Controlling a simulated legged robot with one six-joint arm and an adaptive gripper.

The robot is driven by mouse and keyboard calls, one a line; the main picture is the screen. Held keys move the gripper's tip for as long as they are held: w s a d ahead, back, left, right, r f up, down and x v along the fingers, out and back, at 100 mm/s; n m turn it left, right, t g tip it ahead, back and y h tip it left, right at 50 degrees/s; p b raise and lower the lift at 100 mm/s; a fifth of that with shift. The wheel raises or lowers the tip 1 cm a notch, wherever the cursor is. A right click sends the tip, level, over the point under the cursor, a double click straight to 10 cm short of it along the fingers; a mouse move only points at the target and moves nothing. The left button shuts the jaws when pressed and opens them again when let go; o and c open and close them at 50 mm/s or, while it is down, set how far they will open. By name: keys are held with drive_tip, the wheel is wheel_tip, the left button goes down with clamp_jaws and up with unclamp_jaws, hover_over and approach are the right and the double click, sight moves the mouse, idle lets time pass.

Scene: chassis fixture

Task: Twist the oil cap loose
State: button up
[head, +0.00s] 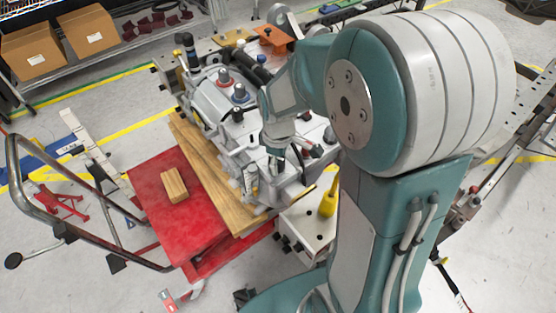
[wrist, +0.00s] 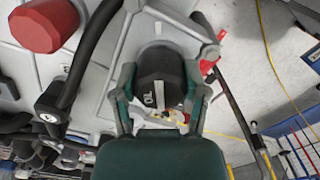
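The oil cap (wrist: 160,78) is a black, ridged knob with pale lettering, partly cut off from sight, in the middle of the wrist view. It sits on a grey cover of the engine (head: 215,100). My gripper (wrist: 160,72) has one finger on each side of the cap, with the fingertips close beside its sides. I cannot tell whether the fingers press on it. In the head view, my gripper (head: 276,163) points down at the near end of the engine, and the cap is hidden there.
A red cap (wrist: 45,22) and a black hose (wrist: 92,45) lie left of my gripper in the wrist view. The engine rests on wooden boards (head: 205,165) over a red cart (head: 150,185), which carries a wood block (head: 174,186). A yellow funnel-like object (head: 328,200) stands near my arm.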

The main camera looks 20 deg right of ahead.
drive_tip(key=o, duration=0.6)
drive_tip(key=shift+f, duration=0.1)
clamp_jaws()
drive_tip(key=n, duration=0.4)
drive_tip(key=c, duration=0.8)
unclamp_jaws()
drive_tip(key=shift+n, duration=0.8)
drive_tip(key=shift+f+n, duration=0.1)
drive_tip(key=shift+n, duration=1.1)
clamp_jaws()
drive_tip(key=n, duration=0.4)
